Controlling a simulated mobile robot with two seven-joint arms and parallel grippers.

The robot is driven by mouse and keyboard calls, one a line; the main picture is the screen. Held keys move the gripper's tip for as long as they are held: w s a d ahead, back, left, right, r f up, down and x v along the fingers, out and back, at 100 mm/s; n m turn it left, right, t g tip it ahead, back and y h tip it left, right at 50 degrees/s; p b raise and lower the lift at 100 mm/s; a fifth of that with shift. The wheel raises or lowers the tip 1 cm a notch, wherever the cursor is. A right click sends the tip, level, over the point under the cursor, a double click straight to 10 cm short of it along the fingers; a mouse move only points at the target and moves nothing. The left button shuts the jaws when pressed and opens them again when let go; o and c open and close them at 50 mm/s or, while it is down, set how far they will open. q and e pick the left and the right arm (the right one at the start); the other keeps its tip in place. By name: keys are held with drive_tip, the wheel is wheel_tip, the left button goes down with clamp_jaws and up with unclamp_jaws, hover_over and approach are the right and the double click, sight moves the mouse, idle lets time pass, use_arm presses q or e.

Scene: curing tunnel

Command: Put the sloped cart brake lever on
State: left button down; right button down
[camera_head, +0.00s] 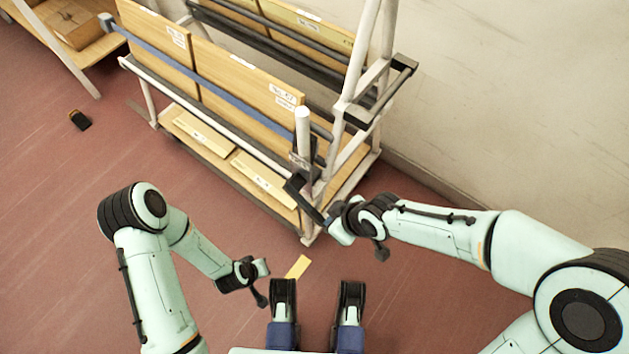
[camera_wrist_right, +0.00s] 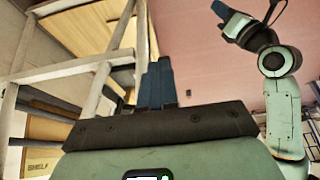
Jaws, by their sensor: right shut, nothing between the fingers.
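The sloped cart (camera_head: 214,122) stands at the upper middle of the head view, with white posts and tilted wooden panels. My right gripper (camera_head: 312,168) is at its near right corner post (camera_head: 303,125). In the right wrist view its dark blue fingers (camera_wrist_right: 156,82) are together with nothing between them, near the cart's white frame (camera_wrist_right: 97,92). A brake lever cannot be told apart from the dark parts around this corner; the gripper hides some of it. My left gripper (camera_head: 262,268) is low, left of centre, apart from the cart; its fingers are not clear.
A wooden rack (camera_head: 75,30) with a box is at the upper left. A small black and yellow object (camera_head: 80,120) lies on the red floor. A yellow strip (camera_head: 298,267) is on the floor near the cart. A beige wall (camera_head: 500,100) closes the right side. The left floor is mostly free.

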use_arm(q)
drive_tip(key=shift+a+f, duration=0.1)
drive_tip(key=shift+f, duration=0.2)
use_arm(e)
drive_tip(key=shift+f, duration=0.25)
idle(0.4)
